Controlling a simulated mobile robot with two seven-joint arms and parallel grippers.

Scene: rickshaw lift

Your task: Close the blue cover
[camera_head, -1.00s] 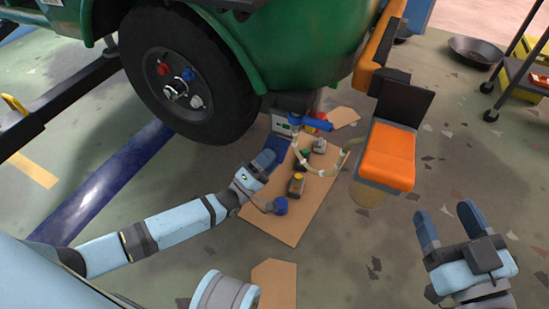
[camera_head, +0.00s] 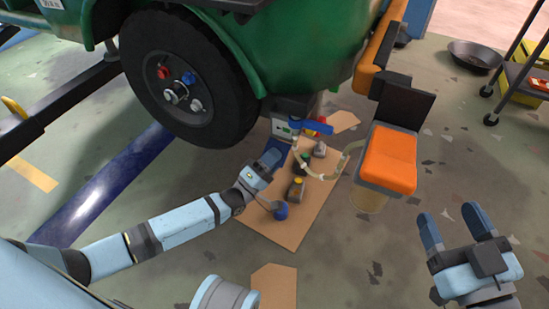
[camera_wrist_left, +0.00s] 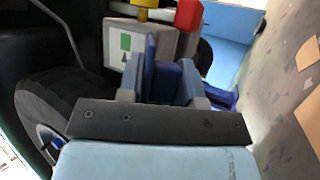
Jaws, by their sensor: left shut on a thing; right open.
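A blue flap-like part (camera_head: 318,127), which looks like the blue cover, sticks out to the right at the top of a small pale box under the green vehicle body. The pale box (camera_head: 283,127) also shows in the left wrist view (camera_wrist_left: 118,43), with a green mark on its face. My left gripper (camera_head: 271,157) is just below the box, its fingers close together. In the left wrist view the gripper (camera_wrist_left: 166,75) is shut on a dark blue piece; I cannot tell whether this is the cover. My right gripper (camera_head: 448,228) is open and empty above the floor.
A cardboard sheet (camera_head: 262,226) lies under the left gripper with several small items on it. A pale hose (camera_head: 320,178) loops over it. The large wheel (camera_head: 188,80) stands left of the box, an orange seat (camera_head: 388,158) right. Floor around the right gripper is clear.

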